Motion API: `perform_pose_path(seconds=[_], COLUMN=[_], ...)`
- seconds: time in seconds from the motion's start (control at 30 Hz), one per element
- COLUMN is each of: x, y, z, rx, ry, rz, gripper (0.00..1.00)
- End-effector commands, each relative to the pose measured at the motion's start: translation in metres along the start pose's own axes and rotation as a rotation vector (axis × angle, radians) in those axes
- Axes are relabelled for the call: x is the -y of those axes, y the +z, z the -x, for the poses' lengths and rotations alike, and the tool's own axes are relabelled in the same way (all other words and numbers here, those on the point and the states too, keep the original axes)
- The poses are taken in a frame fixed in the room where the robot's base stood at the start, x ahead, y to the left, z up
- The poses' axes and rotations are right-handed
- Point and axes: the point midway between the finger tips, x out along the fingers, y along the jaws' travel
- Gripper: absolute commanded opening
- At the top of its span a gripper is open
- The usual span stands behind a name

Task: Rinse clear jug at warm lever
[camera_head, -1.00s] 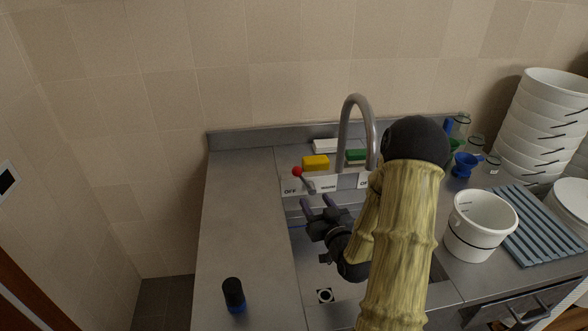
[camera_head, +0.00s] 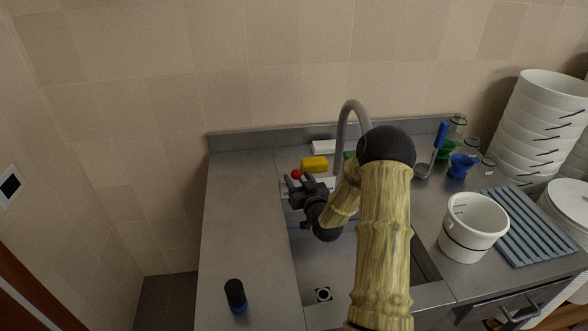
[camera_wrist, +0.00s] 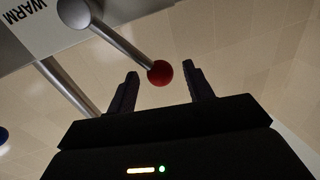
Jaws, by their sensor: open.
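The lever has a grey rod and a red ball knob (camera_head: 297,174) and stands on the label strip behind the sink. In the wrist view the red knob (camera_wrist: 160,73) appears between the tips of my gripper (camera_wrist: 160,82), near the WARM label (camera_wrist: 20,12). My gripper is open, with a gap on both sides of the knob; I cannot tell whether the knob is fully between the fingers in depth. The grey tap (camera_head: 355,108) arches above the sink, partly behind my arm. Small see-through vessels (camera_head: 457,127) stand at the back right; I cannot tell which is the clear jug.
A yellow sponge (camera_head: 314,164) and a white block (camera_head: 324,147) lie behind the sink. A white pail (camera_head: 474,228) stands right of it, beside a blue-grey rack (camera_head: 540,225). A dark blue-based cylinder (camera_head: 236,296) stands front left. The left counter is otherwise clear.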

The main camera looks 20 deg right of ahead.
Motion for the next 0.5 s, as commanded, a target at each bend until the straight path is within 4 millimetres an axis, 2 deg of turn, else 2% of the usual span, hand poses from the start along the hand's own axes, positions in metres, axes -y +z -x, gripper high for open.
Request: perform_pose_path(seconds=[0.1, 0.23, 0.5], x=[0.000, 0.000, 0.000], y=[-0.002, -0.002, 0.000], z=[-0.018, -0.034, -0.044], rx=[-0.001, -0.001, 0.001], ry=[0.000, 0.000, 0.000], rz=[0.000, 0.000, 0.000], gripper=[0.52, 0.52, 0.52])
